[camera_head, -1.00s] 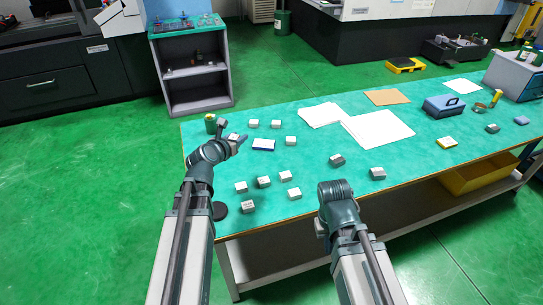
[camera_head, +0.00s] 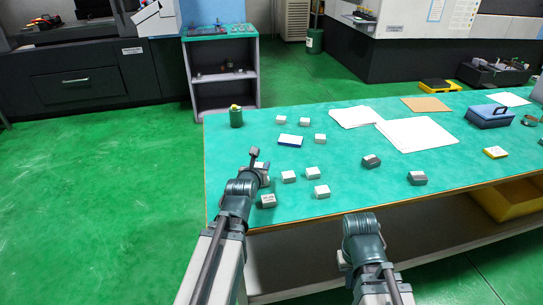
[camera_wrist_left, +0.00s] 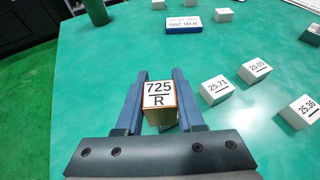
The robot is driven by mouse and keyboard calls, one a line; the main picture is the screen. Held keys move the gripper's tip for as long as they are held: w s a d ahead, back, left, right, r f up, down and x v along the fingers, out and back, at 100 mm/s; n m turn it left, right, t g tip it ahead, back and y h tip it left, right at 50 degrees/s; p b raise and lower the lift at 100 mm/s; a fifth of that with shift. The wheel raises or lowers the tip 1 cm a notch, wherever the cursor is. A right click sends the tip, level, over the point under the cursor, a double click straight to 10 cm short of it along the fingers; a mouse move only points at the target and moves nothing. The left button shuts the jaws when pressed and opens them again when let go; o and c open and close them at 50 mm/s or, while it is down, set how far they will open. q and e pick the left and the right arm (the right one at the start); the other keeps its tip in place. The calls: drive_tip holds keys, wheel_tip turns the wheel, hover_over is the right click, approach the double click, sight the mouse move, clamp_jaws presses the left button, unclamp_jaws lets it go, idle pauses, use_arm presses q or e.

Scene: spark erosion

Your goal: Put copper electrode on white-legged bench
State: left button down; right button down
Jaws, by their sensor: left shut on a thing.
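My left gripper (camera_wrist_left: 158,95) is shut on a small block with a white top marked "725 R" and copper-brown edges, the copper electrode (camera_wrist_left: 160,94). In the head view the left gripper (camera_head: 259,163) is over the near left part of the green-topped bench (camera_head: 350,185), partly hidden by its own arm. The electrode is between the two blue fingers in the left wrist view; its gap from the bench top cannot be told. My right arm is low at the front of the head view; its gripper is not visible.
Several pale blocks (camera_head: 313,172) stand close to the right of the held one. A blue-and-white label box (camera_head: 290,140), a green container (camera_head: 236,116) and white papers (camera_head: 415,134) are farther back. A grey shelf unit (camera_head: 222,75) stands behind. Bare bench top lies left of the blocks.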

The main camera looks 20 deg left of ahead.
use_arm(q)
drive_tip(key=b, duration=0.1)
hover_over(231, 162)
drive_tip(key=d, duration=0.1)
drive_tip(key=shift+s+d+f, duration=0.1)
drive_tip(key=shift+s+f, duration=0.1)
drive_tip(key=shift+f, duration=0.45)
drive_tip(key=shift+w+a, duration=0.1)
drive_tip(key=shift+a, duration=0.15)
drive_tip(key=f+b, duration=0.3)
drive_tip(key=b, duration=0.1)
drive_tip(key=shift+w+a+f, duration=0.15)
drive_tip(key=shift+a+f, duration=0.2)
drive_tip(key=shift+f, duration=0.1)
drive_tip(key=c, duration=0.5)
unclamp_jaws()
